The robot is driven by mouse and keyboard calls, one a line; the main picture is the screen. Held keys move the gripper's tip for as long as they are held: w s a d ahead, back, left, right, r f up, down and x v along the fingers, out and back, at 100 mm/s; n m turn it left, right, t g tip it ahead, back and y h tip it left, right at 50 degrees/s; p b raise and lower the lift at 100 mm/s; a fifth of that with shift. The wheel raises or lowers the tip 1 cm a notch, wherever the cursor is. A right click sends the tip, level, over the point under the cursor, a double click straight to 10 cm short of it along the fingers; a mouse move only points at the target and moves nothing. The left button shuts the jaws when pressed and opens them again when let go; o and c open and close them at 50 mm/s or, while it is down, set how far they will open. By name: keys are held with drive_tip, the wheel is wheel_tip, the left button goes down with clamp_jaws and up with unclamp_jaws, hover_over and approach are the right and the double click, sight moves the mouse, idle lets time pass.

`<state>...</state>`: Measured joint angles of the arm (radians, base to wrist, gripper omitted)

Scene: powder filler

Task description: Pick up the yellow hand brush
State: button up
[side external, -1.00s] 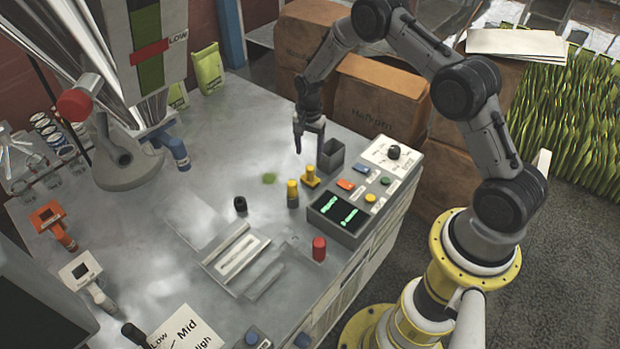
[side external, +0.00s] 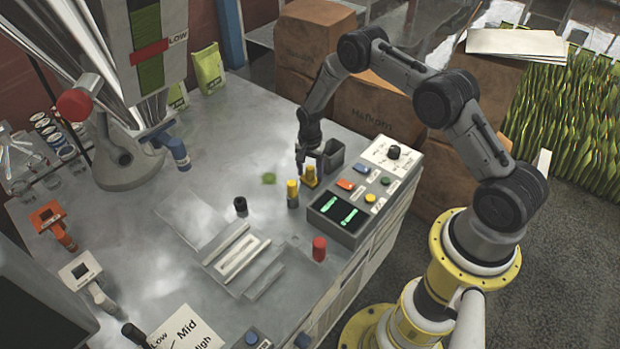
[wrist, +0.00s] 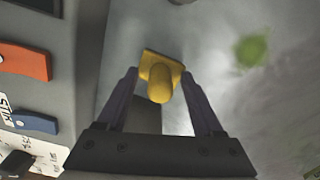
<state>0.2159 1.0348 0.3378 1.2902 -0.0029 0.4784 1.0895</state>
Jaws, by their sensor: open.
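The yellow hand brush (side external: 310,176) stands on the metal table, left of the control panel, with its knob-like handle upward. In the wrist view the yellow brush (wrist: 160,80) shows from above, with its rounded handle between the fingers. My gripper (side external: 305,170) is low at the brush in the side view. In the wrist view my gripper (wrist: 166,88) is open, with one finger on each side of the brush and gaps visible. Whether the fingertips are level with the handle is hard to tell.
A grey open box (side external: 331,158) stands right behind the brush. The control panel (side external: 340,216) is to the right. A green powder patch (side external: 269,178) lies on clear table.

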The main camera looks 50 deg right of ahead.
sight(309, 167)
clamp_jaws()
drive_tip(key=shift+r, duration=0.1)
idle(0.3)
drive_tip(key=shift+r, duration=0.45)
wheel_tip(309, 167, up, 2)
drive_tip(key=shift+w+r, duration=0.1)
drive_tip(key=shift+r, duration=0.05)
drive_tip(key=s+a+r, duration=0.3)
drive_tip(key=s+r, duration=0.6)
drive_tip(key=s, duration=0.5)
drive_tip(key=shift+r, duration=0.35)
